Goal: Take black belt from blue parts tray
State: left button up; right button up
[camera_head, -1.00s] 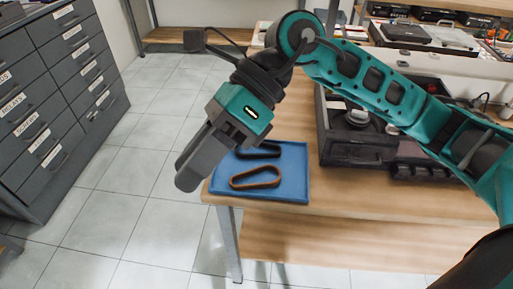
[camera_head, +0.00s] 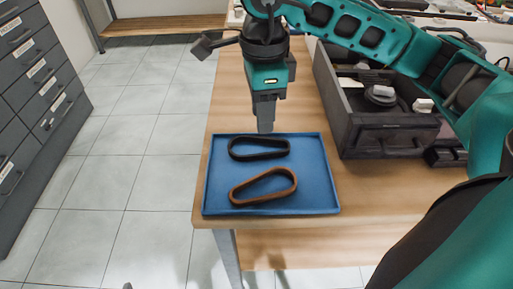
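The blue parts tray (camera_head: 222,190) lies flat on the wooden table near its front left corner. The black belt (camera_head: 258,155) lies in the far part of the tray as a flat loop. A brown belt (camera_head: 263,197) lies in the tray nearer to me, apart from the black one. My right gripper (camera_head: 265,127) points down just beyond the black belt, over the tray's far edge. Its fingers show as one narrow shape, so I cannot tell whether they are open or shut. No belt shows lifted in it. My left gripper is out of view.
A dark open case (camera_head: 376,142) with several parts stands on the table to the right of the tray. A grey drawer cabinet (camera_head: 36,100) stands at the far left. The tiled floor (camera_head: 120,190) between cabinet and table is clear.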

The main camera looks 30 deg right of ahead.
aim_at(265, 153)
notch_tip(265, 153, down, 4)
jog(key=shift+r, duration=0.15)
jog(key=shift+s+d+f+b, duration=0.1)
jog(key=shift+s+f+b, duration=0.15)
jog(key=shift+f, duration=1.1)
jog(key=shift+s+f+b, duration=0.1)
jog(key=shift+f+b, duration=0.15)
jog(key=shift+f, duration=1.1)
jog(key=shift+c, duration=0.3)
grip_shut()
